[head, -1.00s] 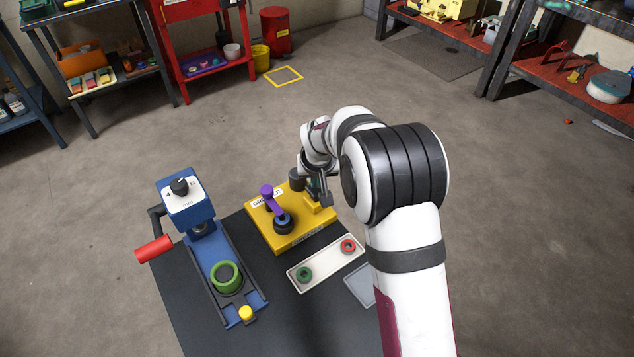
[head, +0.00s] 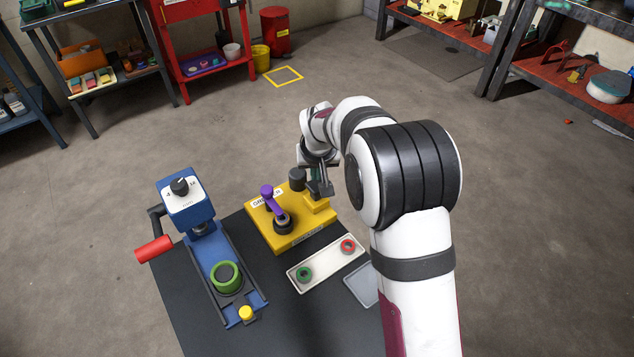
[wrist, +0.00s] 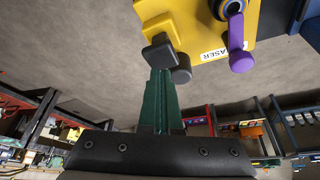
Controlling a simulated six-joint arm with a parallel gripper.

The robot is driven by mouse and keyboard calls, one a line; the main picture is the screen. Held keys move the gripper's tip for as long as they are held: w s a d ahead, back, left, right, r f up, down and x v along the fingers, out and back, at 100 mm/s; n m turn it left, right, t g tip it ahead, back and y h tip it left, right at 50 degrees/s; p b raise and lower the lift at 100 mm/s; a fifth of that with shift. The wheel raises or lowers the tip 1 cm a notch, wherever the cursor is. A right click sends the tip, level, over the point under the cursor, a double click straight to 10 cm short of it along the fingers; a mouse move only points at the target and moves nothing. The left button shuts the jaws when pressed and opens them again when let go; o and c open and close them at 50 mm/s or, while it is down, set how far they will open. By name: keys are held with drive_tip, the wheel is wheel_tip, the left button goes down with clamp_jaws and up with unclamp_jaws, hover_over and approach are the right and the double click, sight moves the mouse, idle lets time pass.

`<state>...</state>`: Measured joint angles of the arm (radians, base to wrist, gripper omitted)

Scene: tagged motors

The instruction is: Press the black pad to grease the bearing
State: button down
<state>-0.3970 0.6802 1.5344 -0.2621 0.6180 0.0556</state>
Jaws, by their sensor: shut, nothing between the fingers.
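The yellow greaser (head: 290,236) stands on the dark table, with a white label and a purple arm (head: 272,200). At the arm's foot is a round seat (head: 283,224) with a dark ring, likely the bearing. The black pad (head: 297,178) is a short cylinder at the greaser's back corner; it also shows in the wrist view (wrist: 181,72). My gripper (head: 324,191) is shut and empty, just right of the pad above the raised yellow block. In the wrist view its dark fingertips (wrist: 160,48) overlap that block; I cannot tell whether they touch anything.
A white tray (head: 324,267) with a green ring and a red ring lies in front of the greaser. A blue press (head: 188,208) with a red handle and green ring stands at left. A grey plate (head: 361,287) lies at right, partly behind my arm.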

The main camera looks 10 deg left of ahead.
sight(316, 185)
drive_tip(key=shift+f, duration=1.8)
drive_tip(key=shift+r, duration=1.8)
wheel_tip(316, 185, up, 6)
